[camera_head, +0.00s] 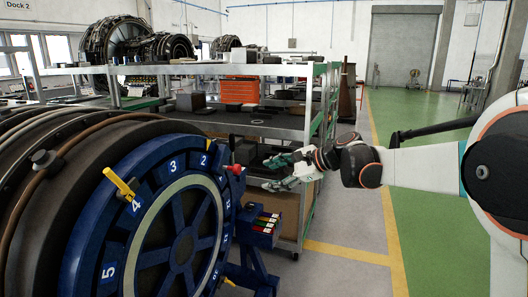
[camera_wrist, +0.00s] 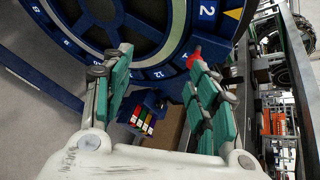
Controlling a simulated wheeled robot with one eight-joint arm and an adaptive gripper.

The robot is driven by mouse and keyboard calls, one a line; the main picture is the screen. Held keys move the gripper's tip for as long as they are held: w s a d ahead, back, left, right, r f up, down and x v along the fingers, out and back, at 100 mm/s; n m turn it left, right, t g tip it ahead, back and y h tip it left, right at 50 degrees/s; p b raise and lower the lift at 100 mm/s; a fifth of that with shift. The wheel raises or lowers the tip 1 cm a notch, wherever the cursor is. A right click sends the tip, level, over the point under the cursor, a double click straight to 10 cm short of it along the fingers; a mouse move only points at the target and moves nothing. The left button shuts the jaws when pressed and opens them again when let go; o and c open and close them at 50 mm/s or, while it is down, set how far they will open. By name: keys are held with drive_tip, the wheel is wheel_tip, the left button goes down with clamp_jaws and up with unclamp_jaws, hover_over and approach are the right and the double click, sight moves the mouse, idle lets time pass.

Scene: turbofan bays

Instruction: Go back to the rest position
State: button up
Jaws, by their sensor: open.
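My gripper (camera_head: 284,174) is at the end of my arm, which reaches in from the right in the head view. It is empty and held in the air in front of the shelving, to the right of the blue numbered ring. In the wrist view my gripper (camera_wrist: 155,95) has its two green-padded fingers spread apart with nothing between them. The turbofan's blue ring (camera_head: 85,245) fills the left of the head view and the top of the wrist view (camera_wrist: 60,25). A red knob (camera_head: 234,169) and a yellow handle (camera_head: 119,184) are on its rim.
A blue holder with coloured pieces (camera_head: 264,224) is beside the ring, below my gripper. Metal shelving (camera_head: 255,124) with an orange drawer box (camera_head: 239,91) stands behind. The green floor (camera_head: 425,215) right of the yellow line is open.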

drive_tip(key=s+d+f+n+h, duration=0.3)
drive_tip(key=s+d+n, duration=0.2)
drive_tip(key=s, duration=0.8)
drive_tip(key=s+d+f+n+h, duration=0.3)
drive_tip(key=s+d+n+h, duration=0.1)
drive_tip(key=s, duration=0.8)
drive_tip(key=s+d+f+n+t+h, duration=0.1)
drive_tip(key=s+d+f+n+h, duration=0.2)
drive_tip(key=s+d, duration=0.5)
drive_tip(key=s+f+n, duration=0.1)
drive_tip(key=s+n, duration=0.1)
drive_tip(key=s, duration=0.3)
drive_tip(key=shift+s+n+h, duration=0.3)
drive_tip(key=shift+n, duration=0.1)
drive_tip(key=shift+a+f, duration=0.1)
